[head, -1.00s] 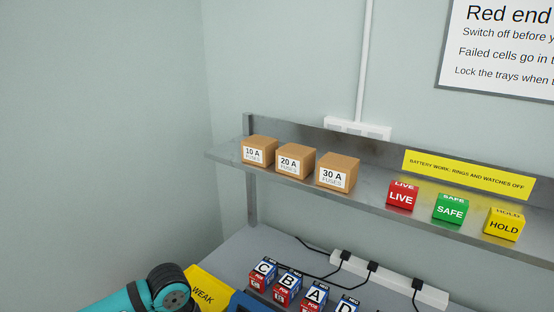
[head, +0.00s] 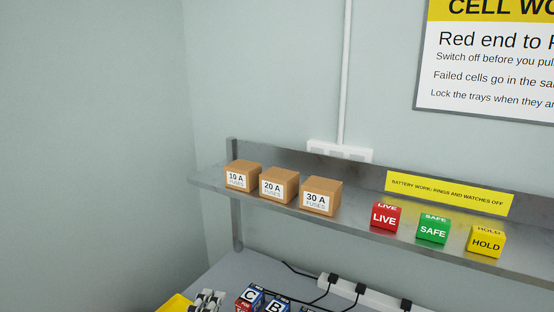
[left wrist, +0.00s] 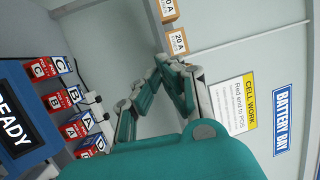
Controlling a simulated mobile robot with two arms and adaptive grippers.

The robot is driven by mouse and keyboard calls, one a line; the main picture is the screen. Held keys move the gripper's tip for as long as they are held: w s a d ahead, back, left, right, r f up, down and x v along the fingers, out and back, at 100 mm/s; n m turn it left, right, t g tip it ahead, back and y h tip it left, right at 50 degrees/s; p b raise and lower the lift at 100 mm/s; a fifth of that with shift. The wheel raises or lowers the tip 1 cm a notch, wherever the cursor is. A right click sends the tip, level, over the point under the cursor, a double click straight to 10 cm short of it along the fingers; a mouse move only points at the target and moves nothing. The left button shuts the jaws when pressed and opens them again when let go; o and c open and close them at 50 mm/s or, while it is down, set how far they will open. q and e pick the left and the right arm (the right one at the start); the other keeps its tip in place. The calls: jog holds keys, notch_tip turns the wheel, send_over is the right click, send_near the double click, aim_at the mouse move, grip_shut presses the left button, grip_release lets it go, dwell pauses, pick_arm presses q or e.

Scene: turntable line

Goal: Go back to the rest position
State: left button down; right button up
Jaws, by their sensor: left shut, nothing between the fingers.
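My left gripper (head: 207,299) shows only by its grey fingers at the bottom edge of the head view, beside the cell blocks. In the left wrist view the left gripper (left wrist: 162,66) is shut, with its teal and grey fingers drawn together and nothing between them. It appears to be in the air, clear of the shelf and cells. My right gripper is not in view.
A metal shelf (head: 352,221) holds fuse boxes (head: 279,185) and LIVE (head: 386,216), SAFE (head: 433,229) and HOLD (head: 486,241) blocks. Lettered cells (left wrist: 62,101) stand beside a blue READY tray (left wrist: 18,112). A power strip (head: 342,286) with cables lies behind the cells.

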pick_arm(q)
jog(key=s+a+f+n+g+y, duration=0.35)
jog(key=a+f+n+y, duration=0.2)
jog(key=f+n, duration=0.35)
jog(key=s+a+f+n+g+h, duration=0.1)
jog(key=s+f+n+g, duration=0.45)
jog(key=s+f, duration=0.35)
jog(key=s+a+f+n+g, duration=0.2)
jog(key=s+f+n+g, duration=0.2)
jog(key=s+f+g, duration=0.5)
jog(key=s+f+b, duration=0.1)
jog(key=s+f, duration=0.2)
jog(key=f, duration=2.1)
jog(key=s+a+f+b, duration=0.1)
jog(key=s+a+f, duration=0.2)
jog(key=s+f, duration=1.4)
jog(key=shift+f, duration=0.4)
